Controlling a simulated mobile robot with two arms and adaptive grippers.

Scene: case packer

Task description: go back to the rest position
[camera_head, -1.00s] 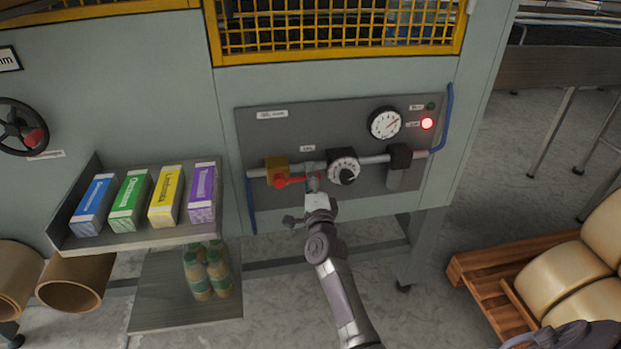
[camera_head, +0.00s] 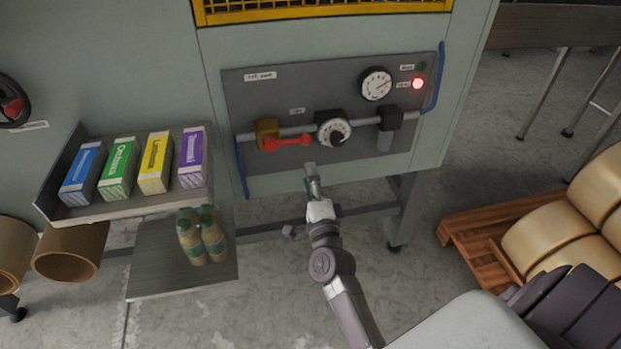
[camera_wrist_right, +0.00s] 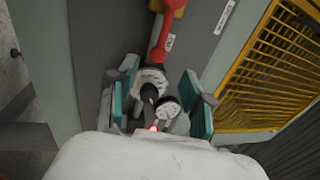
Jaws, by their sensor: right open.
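My right gripper (camera_head: 312,182) is in front of the lower edge of the grey control panel (camera_head: 240,95), below the red valve handle (camera_head: 287,142). The red handle (camera_wrist_right: 160,42) lies beyond the fingers there. In the head view the handle lies nearly level along the pipe, pointing right from the yellow valve body (camera_head: 267,130). My left gripper is not in view.
Cardboard tubes (camera_head: 70,254) are lower left. A red lamp (camera_head: 418,83) glows.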

